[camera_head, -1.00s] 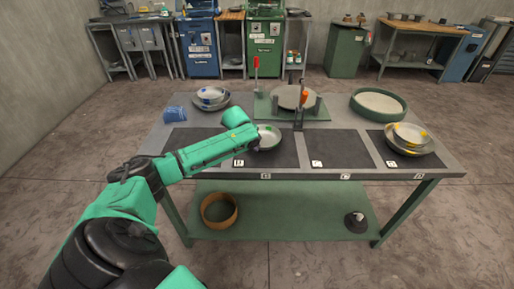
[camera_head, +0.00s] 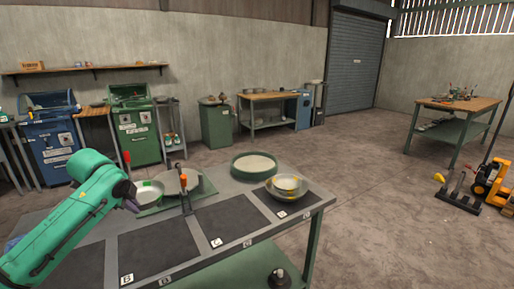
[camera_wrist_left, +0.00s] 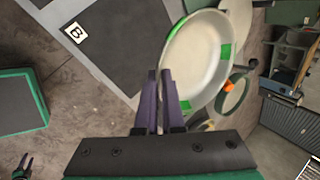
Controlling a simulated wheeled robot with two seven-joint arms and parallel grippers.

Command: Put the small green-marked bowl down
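The small green-marked bowl (camera_head: 148,193) is pale with green patches on its rim. My left gripper (camera_head: 132,203) is shut on its rim and holds it above the table, left of the turning stand. In the left wrist view the bowl (camera_wrist_left: 200,62) is tilted, with the purple fingers (camera_wrist_left: 165,85) at its near edge. The mat marked B (camera_head: 158,252) is bare. A small dark pronged shape at the lower left of the wrist view may be my right gripper (camera_wrist_left: 22,166); its opening is unclear.
The turning stand's round plate (camera_head: 178,182) is partly behind the bowl, with an orange-topped tool (camera_head: 184,190) beside it. A green-rimmed round tray (camera_head: 254,167) stands at the back. Yellow-marked nested bowls (camera_head: 287,186) sit on the right mat. Mat C (camera_head: 226,222) is clear.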

